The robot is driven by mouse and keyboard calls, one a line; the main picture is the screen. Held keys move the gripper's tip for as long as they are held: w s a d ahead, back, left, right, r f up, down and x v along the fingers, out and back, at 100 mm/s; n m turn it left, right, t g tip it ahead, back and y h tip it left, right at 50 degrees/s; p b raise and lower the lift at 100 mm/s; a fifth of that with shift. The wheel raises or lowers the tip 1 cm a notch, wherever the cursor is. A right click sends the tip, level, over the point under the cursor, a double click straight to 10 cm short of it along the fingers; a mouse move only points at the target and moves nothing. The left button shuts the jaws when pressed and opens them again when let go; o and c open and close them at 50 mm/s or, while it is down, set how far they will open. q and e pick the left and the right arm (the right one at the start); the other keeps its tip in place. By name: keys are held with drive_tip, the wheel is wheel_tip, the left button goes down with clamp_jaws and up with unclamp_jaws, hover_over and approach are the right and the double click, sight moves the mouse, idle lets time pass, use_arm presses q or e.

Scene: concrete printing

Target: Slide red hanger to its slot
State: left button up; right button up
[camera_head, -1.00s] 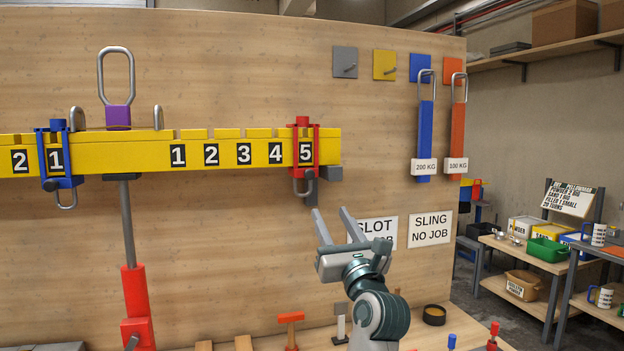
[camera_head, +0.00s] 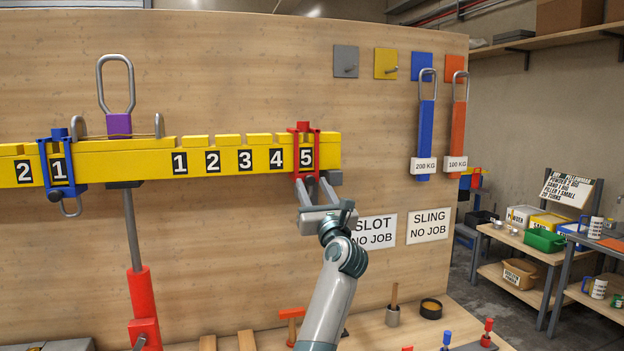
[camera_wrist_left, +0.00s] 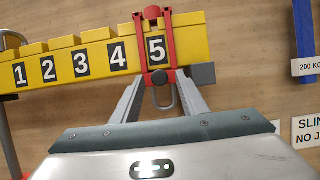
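The red hanger (camera_head: 303,128) straddles the right end of the yellow beam (camera_head: 225,160), around the label 5. The left wrist view shows the red hanger (camera_wrist_left: 169,40) with a grey loop below its lower end. My left gripper (camera_head: 314,184) is open just below the beam's right end. In the wrist view its two fingers (camera_wrist_left: 160,82) stand on either side of the hanger's lower part and loop. A gap seems to show between fingers and hanger; contact is unclear. The slots along the beam's top are above labels 1 to 5. My right gripper is not in view.
A blue hanger (camera_head: 60,165) sits on the beam's left part. A purple block (camera_head: 118,125) with a lifting loop is at the pivot. Blue (camera_head: 426,125) and orange (camera_head: 458,130) slings hang on the board at right. Tools stand on the bench below.

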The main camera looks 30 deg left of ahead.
use_arm(q)
drive_tip(key=shift+w+a+r, duration=0.25)
drive_tip(key=shift+w+a, duration=0.1)
drive_tip(key=shift+a, duration=0.05)
drive_tip(key=shift+c, duration=0.6)
clamp_jaws()
